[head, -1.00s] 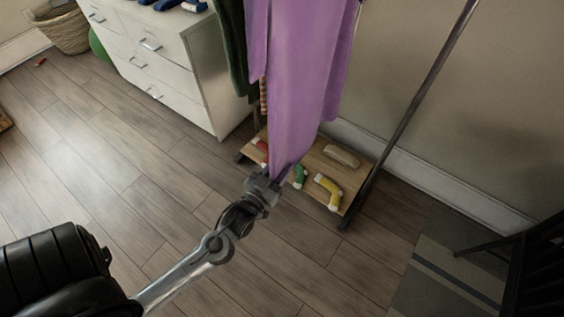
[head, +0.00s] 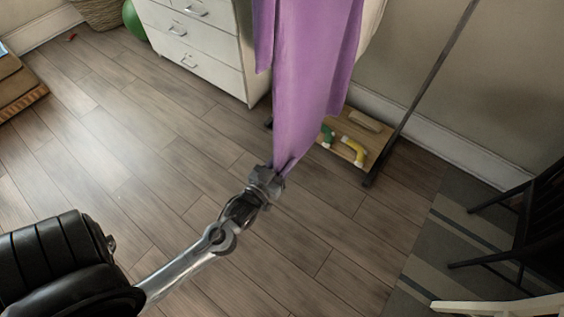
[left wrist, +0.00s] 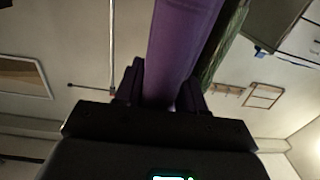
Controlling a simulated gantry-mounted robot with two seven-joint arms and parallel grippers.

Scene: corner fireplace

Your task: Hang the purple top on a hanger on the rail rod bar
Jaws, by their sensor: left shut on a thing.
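The purple top (head: 312,90) hangs down long in the head view, its upper end cut off by the frame edge. My left gripper (head: 277,170) is shut on its lower end. In the left wrist view the purple cloth (left wrist: 175,55) runs up from between the two fingers of my left gripper (left wrist: 163,95). The rack's slanted dark post (head: 425,90) and its wooden base shelf (head: 372,125) stand behind the top, to the right. The rail bar and the hanger cannot be made out in the head view. My right gripper is not in view.
A white drawer cabinet (head: 198,45) stands behind, left of the top. Shoes, one pair part yellow (head: 353,151), sit on the rack shelf. A dark chair (head: 520,215) and a striped rug (head: 440,250) are at the right. Wooden floor is clear at left and centre.

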